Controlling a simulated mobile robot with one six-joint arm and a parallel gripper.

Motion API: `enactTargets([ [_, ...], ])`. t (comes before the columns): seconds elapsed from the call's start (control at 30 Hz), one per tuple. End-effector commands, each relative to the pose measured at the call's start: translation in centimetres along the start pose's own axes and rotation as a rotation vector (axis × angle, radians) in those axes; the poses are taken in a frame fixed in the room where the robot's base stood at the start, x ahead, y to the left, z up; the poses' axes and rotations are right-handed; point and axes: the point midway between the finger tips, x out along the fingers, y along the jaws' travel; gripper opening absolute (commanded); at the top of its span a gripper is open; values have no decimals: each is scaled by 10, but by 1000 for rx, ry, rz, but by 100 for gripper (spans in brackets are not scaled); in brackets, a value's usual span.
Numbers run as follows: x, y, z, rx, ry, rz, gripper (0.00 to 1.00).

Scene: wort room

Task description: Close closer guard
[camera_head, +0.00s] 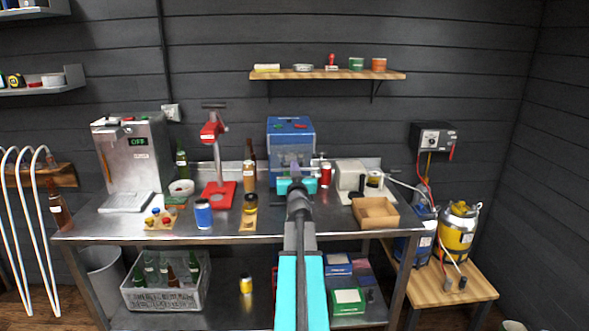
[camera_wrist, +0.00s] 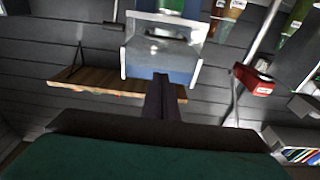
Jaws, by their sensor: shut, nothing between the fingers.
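The blue closer (camera_head: 290,128) stands at the back middle of the steel bench, with red and green marks on its upper front. Its grey front below may be the guard, but my arm hides much of it, and I cannot tell how far the guard is open. My gripper (camera_head: 294,172) is in front of the closer's lower part. In the wrist view, which looks upside down, my gripper (camera_wrist: 161,80) is shut and empty. Its tips point at the closer's blue-grey housing (camera_wrist: 160,62); I cannot tell whether they touch it.
A red lever press (camera_head: 217,160) and bottles stand left of the closer. A red can (camera_head: 326,174), a white device (camera_head: 349,178) and an open cardboard box (camera_head: 376,213) stand to its right. A wooden shelf (camera_head: 327,75) hangs above.

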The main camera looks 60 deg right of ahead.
Motion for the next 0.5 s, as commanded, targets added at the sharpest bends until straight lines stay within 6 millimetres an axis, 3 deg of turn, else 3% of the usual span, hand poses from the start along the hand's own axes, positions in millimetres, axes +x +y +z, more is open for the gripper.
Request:
enactTargets([
  [0.5,46,-1,0,0,0,-1,0],
])
